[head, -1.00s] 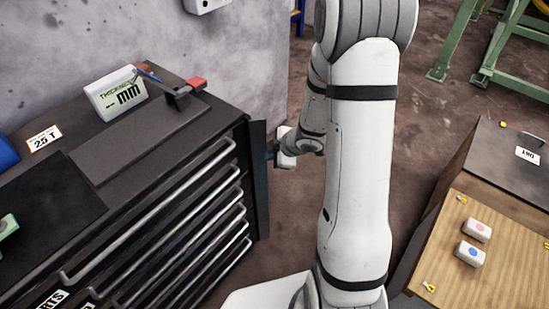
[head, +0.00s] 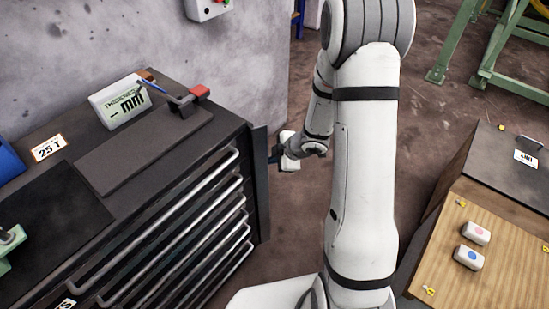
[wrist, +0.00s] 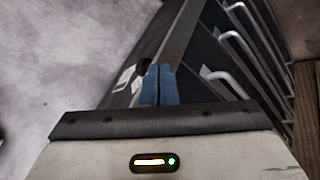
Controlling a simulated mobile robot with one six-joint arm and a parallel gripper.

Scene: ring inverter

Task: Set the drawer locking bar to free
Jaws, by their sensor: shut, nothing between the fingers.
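The dark drawer cabinet (head: 222,135) stands at the left in the head view, with several long bar handles on its front. The locking bar (head: 260,185) is the dark upright strip along the cabinet's right front edge; it seems to stand out from the front. In the wrist view the bar (wrist: 183,38) runs away beyond the fingertips. My gripper (head: 273,155) is beside the bar's upper part, to its right. Its blue fingers (wrist: 158,84) are shut together and empty. I cannot tell whether they touch the bar.
A display marked thickness (head: 122,102) and a red-tipped tool (head: 190,97) are on the cabinet top. A wooden-topped bench (head: 495,262) with two small button boxes stands at the right. Bare floor (head: 285,225) lies between.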

